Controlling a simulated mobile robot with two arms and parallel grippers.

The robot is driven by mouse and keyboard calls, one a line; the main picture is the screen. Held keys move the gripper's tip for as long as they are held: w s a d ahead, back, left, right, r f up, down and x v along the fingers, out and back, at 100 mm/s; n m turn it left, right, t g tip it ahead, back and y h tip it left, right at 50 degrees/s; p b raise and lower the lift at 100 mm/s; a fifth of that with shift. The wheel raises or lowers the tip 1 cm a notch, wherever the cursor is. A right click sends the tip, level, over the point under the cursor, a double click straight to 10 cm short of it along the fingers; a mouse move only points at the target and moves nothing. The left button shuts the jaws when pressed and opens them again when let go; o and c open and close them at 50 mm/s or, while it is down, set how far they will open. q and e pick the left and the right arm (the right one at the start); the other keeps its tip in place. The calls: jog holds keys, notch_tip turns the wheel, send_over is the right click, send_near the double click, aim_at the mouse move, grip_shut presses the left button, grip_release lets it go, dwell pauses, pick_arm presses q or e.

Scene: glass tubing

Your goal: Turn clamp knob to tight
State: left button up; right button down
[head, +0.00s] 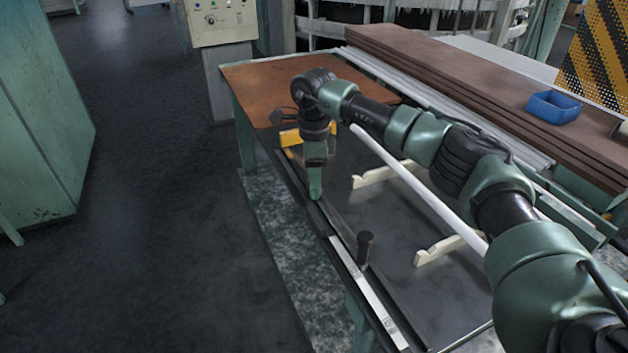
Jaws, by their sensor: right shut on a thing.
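My right gripper (315,190) points down over the black rail along the left edge of the dark bench. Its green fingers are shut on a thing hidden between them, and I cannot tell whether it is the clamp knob. A black upright knob-like post (365,246) stands apart from the gripper, nearer me, beside the white scale strip (368,293). I cannot tell if this post is the clamp knob. A yellow part (291,137) shows behind the gripper, partly covered by it. My left gripper is not in view.
A white tube (420,187) lies across two cream notched supports (372,178) (437,249), under my right arm. A brown table top (262,82) adjoins the far end. A blue bin (553,107) sits on stacked brown boards (450,85) at right.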

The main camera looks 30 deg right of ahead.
jog(key=shift+r+m, duration=0.1)
jog(key=shift+m, duration=0.5)
jog(key=c, duration=0.9)
grip_release()
jog(key=shift+w+d+r+b, duration=0.1)
jog(key=shift+r+b, duration=0.55)
jog(key=shift+r, duration=3.25)
